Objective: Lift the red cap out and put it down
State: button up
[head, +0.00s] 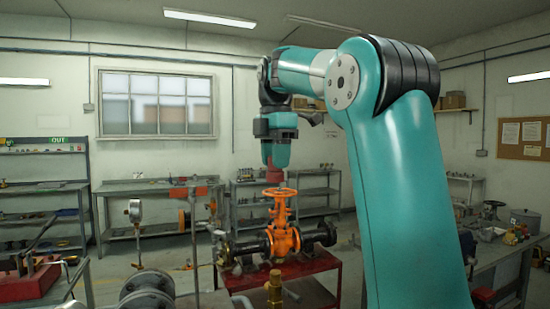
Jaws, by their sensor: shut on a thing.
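The red cap (273,174) shows just below the teal wrist end of my arm, near the middle of the head view. My gripper (273,162) points down and is shut on the cap. The fingers are small and hard to make out. The orange gate valve (282,238) with its handwheel (281,192) stands directly beneath the cap in this view. I cannot tell whether the cap is clear of the valve's top or still touches it.
The valve sits in a dark pipe run (247,248) on a red stand (320,262). A brass fitting (274,290) and a grey flange (147,292) are in front. A gauge (135,211) rises at left. Benches and shelves line the walls. My arm blocks the right middle.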

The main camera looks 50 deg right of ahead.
jog(key=shift+r+p, duration=1)
jog(key=shift+r, duration=0.1)
jog(key=shift+a+f, duration=0.1)
